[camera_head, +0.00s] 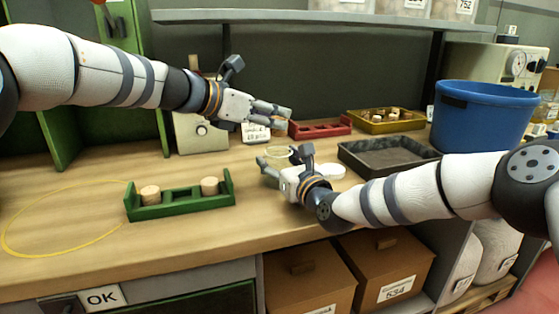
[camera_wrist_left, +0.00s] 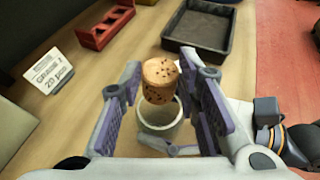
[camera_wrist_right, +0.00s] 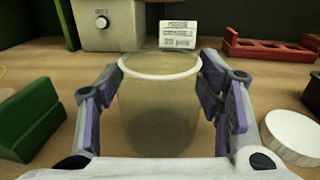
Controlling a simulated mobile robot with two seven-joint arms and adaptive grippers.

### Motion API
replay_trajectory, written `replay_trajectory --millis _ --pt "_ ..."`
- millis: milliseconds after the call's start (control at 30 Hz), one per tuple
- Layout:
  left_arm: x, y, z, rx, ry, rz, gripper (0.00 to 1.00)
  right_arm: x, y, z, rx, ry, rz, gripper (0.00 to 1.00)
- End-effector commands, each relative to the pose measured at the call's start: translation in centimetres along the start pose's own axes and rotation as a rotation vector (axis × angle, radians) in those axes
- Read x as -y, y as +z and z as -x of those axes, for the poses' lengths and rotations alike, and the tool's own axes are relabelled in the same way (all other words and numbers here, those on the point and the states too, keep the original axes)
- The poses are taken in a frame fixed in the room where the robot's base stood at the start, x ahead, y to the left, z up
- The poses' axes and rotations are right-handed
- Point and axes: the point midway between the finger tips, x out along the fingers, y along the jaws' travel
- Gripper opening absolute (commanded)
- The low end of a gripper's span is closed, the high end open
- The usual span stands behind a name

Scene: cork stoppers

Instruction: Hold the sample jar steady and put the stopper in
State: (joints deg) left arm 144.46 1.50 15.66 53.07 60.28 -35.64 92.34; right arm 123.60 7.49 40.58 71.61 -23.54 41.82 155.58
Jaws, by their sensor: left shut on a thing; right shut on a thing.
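My left gripper (camera_head: 284,116) is shut on a speckled cork stopper (camera_wrist_left: 159,80), which shows between its fingers in the left wrist view. The clear sample jar (camera_wrist_right: 160,105) has a pale rim and stands open on the bench, between the fingers of my right gripper (camera_wrist_right: 160,108). The right gripper is shut on it. The jar also shows in the left wrist view (camera_wrist_left: 160,120), below the stopper. The stopper is above the jar mouth and apart from it. In the head view the jar (camera_head: 279,151) is partly hidden by my right gripper (camera_head: 272,163).
A green rack (camera_head: 180,201) with two corks stands at left. A white disc (camera_head: 332,171) lies right of the jar. Behind are a dark tray (camera_head: 388,172), a red rack (camera_head: 320,133), a yellow tray (camera_head: 385,128) and a blue bin (camera_head: 485,115).

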Motion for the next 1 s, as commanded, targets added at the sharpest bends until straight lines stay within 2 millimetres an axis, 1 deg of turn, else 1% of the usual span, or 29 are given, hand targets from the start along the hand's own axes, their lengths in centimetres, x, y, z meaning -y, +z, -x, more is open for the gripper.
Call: replay_trajectory --millis 667,900,1000 --pt "0.1 -4.5 -1.8 -0.001 -0.001 0.001 0.20 0.0 0.1 0.0 0.001 0.000 0.000 0.24" --pt "0.0 -6.4 -2.5 -0.011 0.000 0.001 0.20 -0.1 0.1 0.0 0.003 0.001 0.000 0.24" --pt "0.0 -6.8 -2.7 -0.016 0.001 -0.001 0.20 -0.1 0.1 -0.1 0.004 0.002 0.000 0.24"
